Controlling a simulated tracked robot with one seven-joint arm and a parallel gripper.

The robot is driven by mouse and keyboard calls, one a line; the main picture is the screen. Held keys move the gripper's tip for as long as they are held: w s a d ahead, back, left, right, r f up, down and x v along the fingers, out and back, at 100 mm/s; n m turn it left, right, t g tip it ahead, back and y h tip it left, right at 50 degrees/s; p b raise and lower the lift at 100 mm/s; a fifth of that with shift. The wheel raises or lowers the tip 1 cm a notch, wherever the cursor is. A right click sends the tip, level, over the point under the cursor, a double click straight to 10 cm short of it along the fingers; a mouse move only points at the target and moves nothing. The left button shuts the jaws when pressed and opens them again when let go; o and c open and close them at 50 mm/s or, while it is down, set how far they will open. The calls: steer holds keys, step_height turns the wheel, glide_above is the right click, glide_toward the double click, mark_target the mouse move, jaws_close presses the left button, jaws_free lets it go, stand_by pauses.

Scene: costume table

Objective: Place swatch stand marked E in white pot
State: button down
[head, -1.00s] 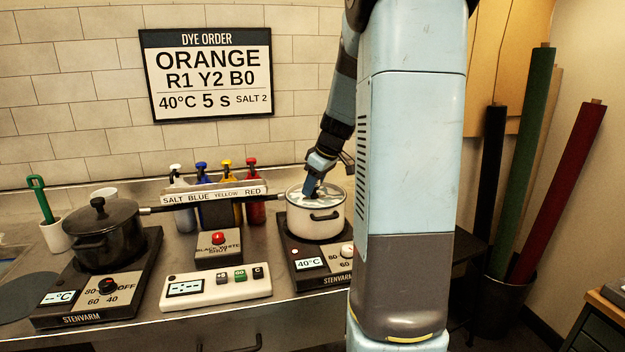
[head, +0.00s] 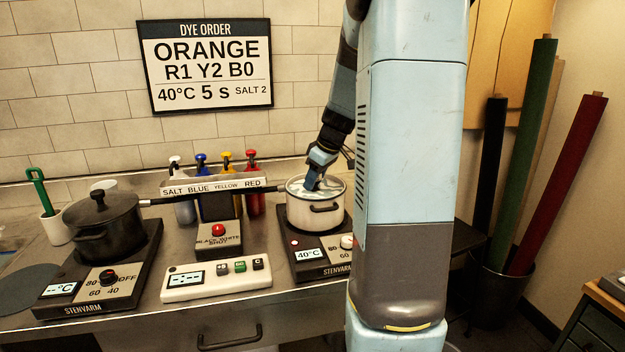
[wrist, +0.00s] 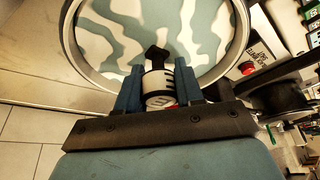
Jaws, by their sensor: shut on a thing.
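The white pot (head: 317,217) stands on the right hotplate, open at the top. In the wrist view its rim (wrist: 84,72) circles a blue-green and white patterned surface (wrist: 110,35). My gripper (head: 312,184) points down at the pot's mouth. In the wrist view my gripper (wrist: 160,92) is shut on the swatch stand (wrist: 158,82), a small white piece with a black marking that looks like E and a dark top. The stand is held over the pot's opening near its rim. Whether it touches the contents cannot be told. In the head view the stand is hidden by my gripper.
A black lidded pot (head: 103,226) sits on the left hotplate. Between the hotplates are a white control box (head: 216,281), a red-button box (head: 219,237) and several dye bottles (head: 253,185) behind a labelled bar (head: 214,189). Fabric rolls (head: 525,150) stand at the right.

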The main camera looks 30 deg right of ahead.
steer(key=shift+f, duration=0.45)
stand_by(0.6)
steer(key=c, duration=0.6)
jaws_free()
steer(key=shift+c, duration=0.2)
steer(key=shift+o, duration=0.3)
steer(key=o, duration=0.3)
steer(key=shift+o, duration=0.2)
steer(key=shift+r, duration=0.1)
steer(key=shift+r, duration=3.4)
